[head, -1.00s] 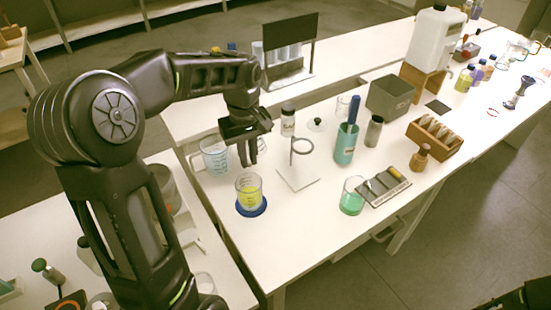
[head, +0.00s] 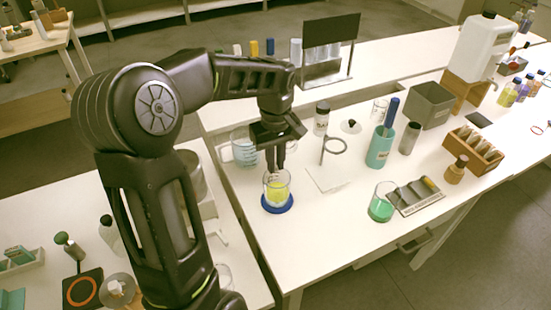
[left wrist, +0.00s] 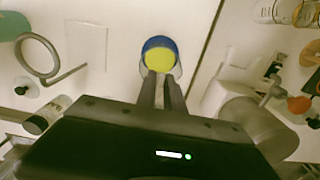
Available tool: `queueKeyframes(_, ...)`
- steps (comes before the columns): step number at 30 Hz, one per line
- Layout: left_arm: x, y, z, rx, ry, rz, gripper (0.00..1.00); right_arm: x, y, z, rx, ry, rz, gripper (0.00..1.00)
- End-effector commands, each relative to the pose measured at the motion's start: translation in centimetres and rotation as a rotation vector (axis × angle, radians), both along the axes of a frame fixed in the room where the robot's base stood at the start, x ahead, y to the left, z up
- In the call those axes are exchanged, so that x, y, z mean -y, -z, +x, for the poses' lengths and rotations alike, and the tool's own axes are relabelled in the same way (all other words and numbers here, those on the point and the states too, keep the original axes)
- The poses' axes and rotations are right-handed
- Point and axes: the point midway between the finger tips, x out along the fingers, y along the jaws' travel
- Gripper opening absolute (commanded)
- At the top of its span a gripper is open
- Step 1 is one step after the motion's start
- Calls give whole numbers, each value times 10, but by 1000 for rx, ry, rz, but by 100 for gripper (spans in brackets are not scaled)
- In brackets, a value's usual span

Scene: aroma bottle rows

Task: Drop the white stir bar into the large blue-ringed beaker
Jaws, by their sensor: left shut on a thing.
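My left gripper (head: 276,170) points straight down over a clear beaker with yellow liquid (head: 277,191), its fingertips at about rim height. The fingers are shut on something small. I cannot make out the white stir bar; it is hidden between the fingertips. A larger beaker with bluish markings (head: 243,150) stands behind to the left. My right gripper is not in view.
A ring stand (head: 334,146) is just right of the gripper. A teal holder (head: 380,148), a beaker of green liquid (head: 381,206) and a small grey tray (head: 416,196) stand further right. The table front below the blue disc is clear.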

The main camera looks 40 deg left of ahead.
Motion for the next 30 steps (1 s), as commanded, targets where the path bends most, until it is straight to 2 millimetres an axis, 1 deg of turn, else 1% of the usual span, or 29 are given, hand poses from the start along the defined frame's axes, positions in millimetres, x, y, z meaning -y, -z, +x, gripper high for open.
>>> queueKeyframes(1, 0, 10, 0, -1, 0, 0, 0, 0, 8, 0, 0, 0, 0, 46)
queueKeyframes(5, 0, 18, 0, -1, 1, 0, 0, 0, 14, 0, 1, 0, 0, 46)
queueKeyframes(16, 0, 20, 0, 0, 1, -1, 0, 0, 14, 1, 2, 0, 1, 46)
queueKeyframes(17, 0, 20, 0, 0, 1, -1, 15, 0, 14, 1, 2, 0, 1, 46)
queueKeyframes(24, 0, 20, 0, 0, 0, 0, 34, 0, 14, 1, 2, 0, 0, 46)
queueKeyframes(26, 0, 20, 0, 0, 0, 0, 38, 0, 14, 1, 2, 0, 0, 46)
queueKeyframes(30, 0, 20, 0, 0, 0, 0, 38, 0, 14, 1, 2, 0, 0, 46)
